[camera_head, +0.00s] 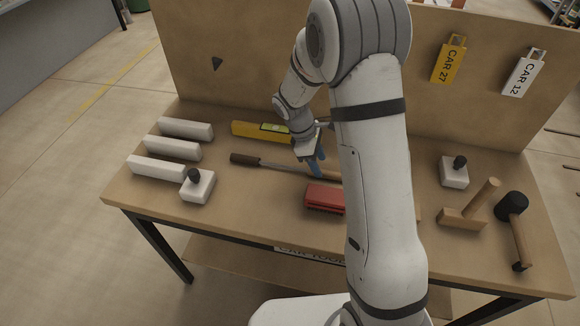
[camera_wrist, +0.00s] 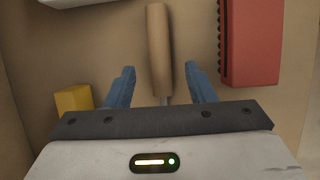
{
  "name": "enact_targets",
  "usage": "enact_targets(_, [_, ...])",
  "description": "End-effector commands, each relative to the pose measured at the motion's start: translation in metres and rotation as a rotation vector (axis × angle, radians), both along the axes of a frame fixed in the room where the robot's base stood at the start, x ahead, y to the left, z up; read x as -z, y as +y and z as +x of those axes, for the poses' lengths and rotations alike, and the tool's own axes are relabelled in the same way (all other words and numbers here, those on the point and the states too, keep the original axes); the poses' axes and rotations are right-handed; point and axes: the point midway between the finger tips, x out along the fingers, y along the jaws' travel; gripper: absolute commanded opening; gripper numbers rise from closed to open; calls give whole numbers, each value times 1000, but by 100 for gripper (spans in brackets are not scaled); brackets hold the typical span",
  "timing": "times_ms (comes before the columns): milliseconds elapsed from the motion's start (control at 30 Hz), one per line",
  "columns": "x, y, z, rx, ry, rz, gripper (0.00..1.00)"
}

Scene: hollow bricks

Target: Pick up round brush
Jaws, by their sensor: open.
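I cannot tell whether the fingertips touch the table.
A red block-like brush (camera_head: 323,197) with a dark toothed edge lies in front; it also shows in the wrist view (camera_wrist: 254,42). A yellow level (camera_head: 252,129) lies behind. White bricks (camera_head: 173,150) stand left. A wooden mallet (camera_head: 468,207) and black mallet (camera_head: 511,207) lie right.

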Motion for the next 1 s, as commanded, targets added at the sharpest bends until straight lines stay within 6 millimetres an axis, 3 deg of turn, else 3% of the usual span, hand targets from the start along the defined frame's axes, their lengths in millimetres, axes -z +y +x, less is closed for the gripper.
enact_targets(200, [28,-11,-5,2,4,-1,50])
enact_targets(500, [31,-12,-5,3,-1,1,49])
enact_targets(1000, [31,-12,-5,4,0,0,8])
